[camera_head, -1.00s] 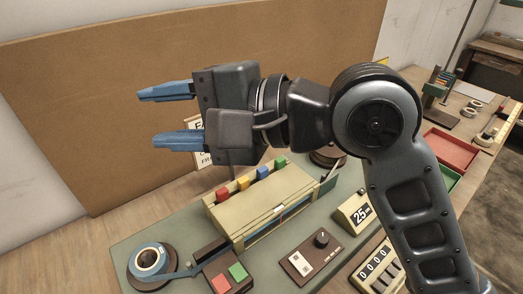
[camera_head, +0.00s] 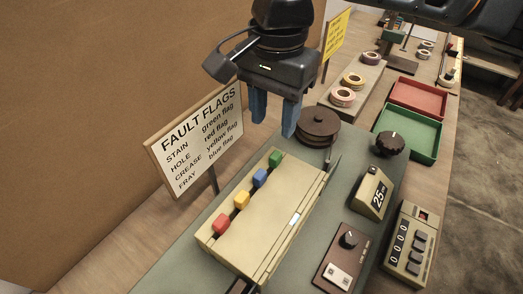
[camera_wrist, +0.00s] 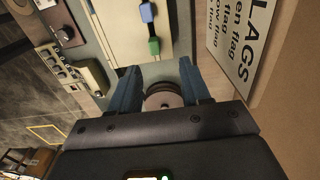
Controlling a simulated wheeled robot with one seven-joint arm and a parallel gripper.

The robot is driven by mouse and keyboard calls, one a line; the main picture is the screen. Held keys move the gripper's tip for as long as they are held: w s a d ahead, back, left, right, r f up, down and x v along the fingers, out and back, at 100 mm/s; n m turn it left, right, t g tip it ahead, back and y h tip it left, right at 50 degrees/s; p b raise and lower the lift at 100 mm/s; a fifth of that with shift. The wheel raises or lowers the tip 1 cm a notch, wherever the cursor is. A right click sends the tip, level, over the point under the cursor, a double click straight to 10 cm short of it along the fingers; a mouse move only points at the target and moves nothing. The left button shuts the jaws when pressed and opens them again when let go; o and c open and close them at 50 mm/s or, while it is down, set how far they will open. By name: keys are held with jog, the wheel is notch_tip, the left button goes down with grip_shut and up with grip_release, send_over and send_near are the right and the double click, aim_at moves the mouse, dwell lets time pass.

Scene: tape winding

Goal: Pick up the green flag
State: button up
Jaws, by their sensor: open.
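The green flag (camera_head: 276,158) is a small green block at the far end of a row on top of the beige box (camera_head: 262,232). Blue, yellow and red flags stand beside it in the same row. My gripper (camera_head: 273,124) points down with its blue fingers apart and empty. In the head view it is above and behind the green flag, near the dark round spool (camera_head: 318,127). In the wrist view the green flag (camera_wrist: 154,46) lies beyond the fingertips, and the spool (camera_wrist: 163,97) shows between the fingers (camera_wrist: 158,76).
A "FAULT FLAGS" sign (camera_head: 198,137) stands just left of the box. A black knob (camera_head: 390,144), a "25" display (camera_head: 374,193) and a counter (camera_head: 409,244) are to the right. Green (camera_head: 408,134) and red (camera_head: 420,98) trays lie behind.

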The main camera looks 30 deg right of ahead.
aim_at(276, 155)
jog(key=shift+s+d+f, duration=0.1)
jog(key=shift+s+f, duration=0.1)
jog(key=shift+f, duration=1.75)
jog(key=shift+s+d+f, duration=0.1)
jog(key=shift+s+f, duration=0.1)
jog(key=shift+f, duration=1.7)
jog(key=shift+c, duration=0.5)
grip_shut()
